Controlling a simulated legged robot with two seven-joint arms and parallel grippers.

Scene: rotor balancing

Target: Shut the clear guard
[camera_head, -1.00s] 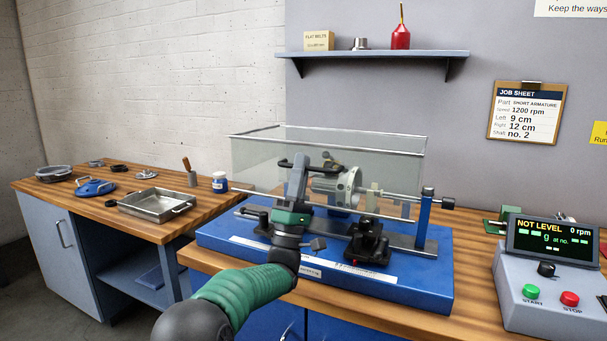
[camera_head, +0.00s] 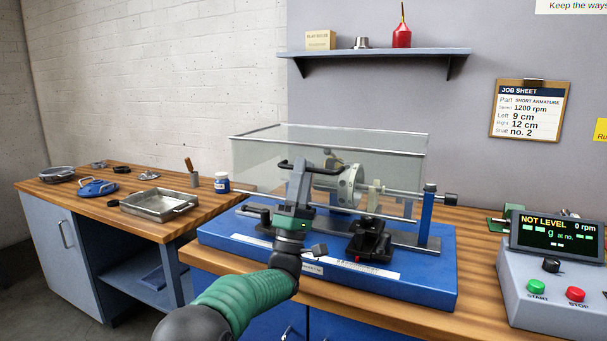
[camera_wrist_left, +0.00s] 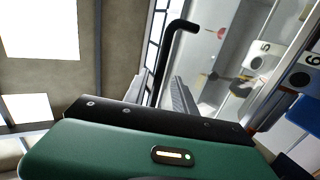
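The clear guard (camera_head: 262,158) is a see-through box with a thin metal frame over the blue balancing machine (camera_head: 390,278). A dark bar handle (camera_head: 328,170) is on its front. My left gripper (camera_head: 300,168) is at this handle, its fingers reaching up across the bar. In the left wrist view the black handle (camera_wrist_left: 185,25) runs down beside the ribbed fingers (camera_wrist_left: 180,100). I cannot tell whether the fingers are closed on it. The rotor (camera_head: 350,187) shows through the guard. How far the guard is lowered is unclear. My right gripper is not in view.
A control box (camera_head: 550,285) with a "NOT LEVEL" screen stands at the right. A metal tray (camera_head: 158,205) and a small blue jar (camera_head: 221,183) are on the left bench. A black clamp-like part (camera_head: 370,243) sits on the machine's front. A shelf (camera_head: 375,55) hangs above.

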